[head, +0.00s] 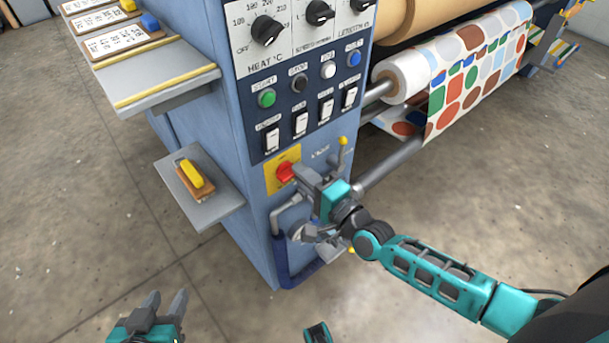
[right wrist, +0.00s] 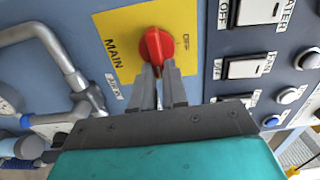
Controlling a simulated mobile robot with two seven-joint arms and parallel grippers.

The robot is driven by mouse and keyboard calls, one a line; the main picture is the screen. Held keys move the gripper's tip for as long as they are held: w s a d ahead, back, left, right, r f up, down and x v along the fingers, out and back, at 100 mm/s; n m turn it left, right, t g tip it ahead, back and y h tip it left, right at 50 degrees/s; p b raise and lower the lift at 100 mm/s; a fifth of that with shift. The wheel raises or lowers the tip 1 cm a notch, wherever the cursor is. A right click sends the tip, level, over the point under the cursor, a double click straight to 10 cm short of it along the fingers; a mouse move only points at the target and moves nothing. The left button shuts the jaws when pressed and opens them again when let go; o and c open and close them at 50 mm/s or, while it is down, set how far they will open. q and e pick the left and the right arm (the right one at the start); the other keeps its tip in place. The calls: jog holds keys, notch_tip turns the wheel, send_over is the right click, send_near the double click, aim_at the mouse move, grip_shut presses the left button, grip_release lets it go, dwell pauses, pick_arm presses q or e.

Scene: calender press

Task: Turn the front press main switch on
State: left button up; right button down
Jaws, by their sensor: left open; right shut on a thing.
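The main switch is a red rotary knob (head: 286,172) on a yellow plate (head: 270,178), low on the front panel of the blue press (head: 222,140). In the right wrist view the red knob (right wrist: 156,46) stands on the yellow plate (right wrist: 190,25) marked MAIN, with small lettering beside it that I cannot read surely. My right gripper (head: 298,172) is at the knob, its fingers (right wrist: 160,72) closed on the knob's near end. The fingertips partly hide the knob. My left gripper (head: 160,305) is open and empty, low at the left, away from the press.
Above the plate are rocker switches (head: 272,139), push buttons including a green one (head: 267,98), and dials (head: 266,30). A small shelf (head: 215,208) with a yellow-topped block (head: 194,175) juts out at left. A patterned fabric roll (head: 465,75) is at right. Open floor lies in front.

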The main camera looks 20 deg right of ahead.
dwell(0.5)
jog(key=c, duration=1.1)
grip_release()
jog(key=shift+c, duration=0.2)
jog(key=p+v, duration=0.2)
jog(key=v, duration=1.1)
jog(key=shift+a, duration=0.15)
